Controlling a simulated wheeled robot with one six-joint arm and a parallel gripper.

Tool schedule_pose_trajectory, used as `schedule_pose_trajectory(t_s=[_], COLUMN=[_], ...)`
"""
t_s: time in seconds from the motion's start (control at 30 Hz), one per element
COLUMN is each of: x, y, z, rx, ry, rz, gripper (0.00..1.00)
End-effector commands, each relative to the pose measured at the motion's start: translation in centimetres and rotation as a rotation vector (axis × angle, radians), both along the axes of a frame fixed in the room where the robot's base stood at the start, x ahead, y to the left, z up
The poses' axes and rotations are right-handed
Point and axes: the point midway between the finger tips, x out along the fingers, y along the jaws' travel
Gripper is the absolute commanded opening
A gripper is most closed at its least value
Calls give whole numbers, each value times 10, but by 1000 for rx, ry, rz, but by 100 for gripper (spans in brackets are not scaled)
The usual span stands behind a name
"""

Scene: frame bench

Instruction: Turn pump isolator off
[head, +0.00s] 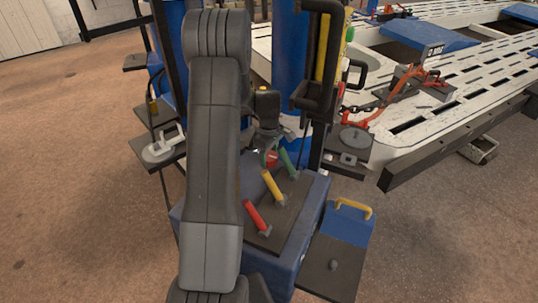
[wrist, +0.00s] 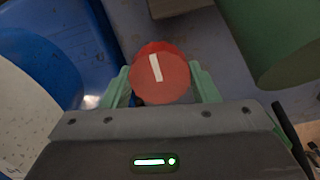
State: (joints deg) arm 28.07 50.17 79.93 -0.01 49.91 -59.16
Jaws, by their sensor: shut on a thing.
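The pump isolator appears to be a round red knob (wrist: 174,84) with a white bar mark on its face. In the wrist view the mark runs nearly upright, its top leaning slightly left. My gripper (wrist: 162,92) has its green fingers on either side of the knob, shut on it. In the head view my gripper (head: 266,154) is beyond the levers, and a bit of the red knob (head: 272,158) shows beside it. My arm hides part of the area to its left.
Red (head: 256,218), yellow (head: 272,187) and green (head: 287,162) levers stand close by on a dark panel of a blue cabinet (head: 303,238). A blue box (head: 347,226) with a yellow handle is at right. A white slotted bench (head: 440,120) fills the right background.

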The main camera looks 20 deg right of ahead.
Motion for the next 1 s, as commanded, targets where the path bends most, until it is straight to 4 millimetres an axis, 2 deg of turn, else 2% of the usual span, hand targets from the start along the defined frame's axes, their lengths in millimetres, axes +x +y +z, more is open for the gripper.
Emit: schedule_pose_trajectory(t_s=[0.53, 0.57, 0.63, 1.0], x=[0, 0, 0, 0], y=[0, 0, 0, 0], z=[1, 1, 1, 5], rx=[-2, -2, -2, -1], ry=[-1, -1, -1, -2], rz=[24, 24, 24, 22], gripper=[31, 60, 74, 76])
